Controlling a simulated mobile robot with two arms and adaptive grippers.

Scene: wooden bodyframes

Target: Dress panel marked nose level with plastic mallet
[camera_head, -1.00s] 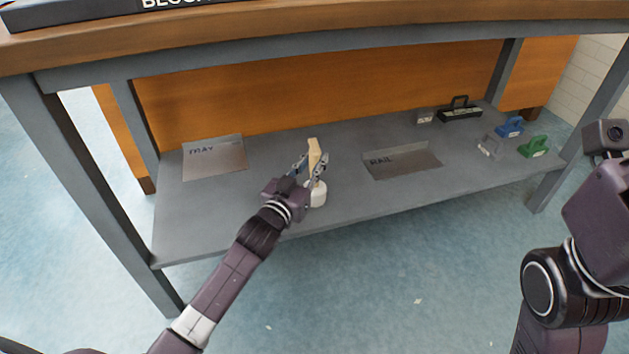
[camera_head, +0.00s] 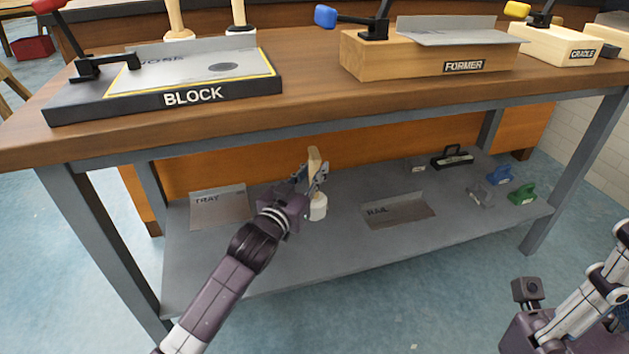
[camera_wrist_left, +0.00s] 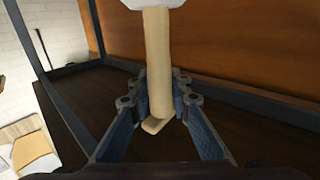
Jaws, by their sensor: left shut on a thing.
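My left gripper (camera_head: 306,184) is shut on the wooden handle of a white-headed mallet (camera_head: 317,207), at the lower shelf. Its head hangs below the fingers; I cannot tell whether it touches the shelf. In the left wrist view the pale handle (camera_wrist_left: 158,62) passes between the fingers (camera_wrist_left: 158,110), with the white head at the top edge. The grey panel marked NOSE (camera_head: 180,72) lies on the black BLOCK (camera_head: 75,108) on the bench top, inside a yellow outline. A dark round patch shows on it.
A red-handled clamp (camera_head: 90,68) stands at the block's left. Two wooden-handled tools (camera_head: 178,22) (camera_head: 238,18) stand behind it. The FORMER (camera_head: 375,62) and CRADLE (camera_head: 560,45) are further right. The shelf holds TRAY (camera_head: 218,208) and RAIL (camera_head: 398,211) panels. The bench-top edge overhangs my left gripper.

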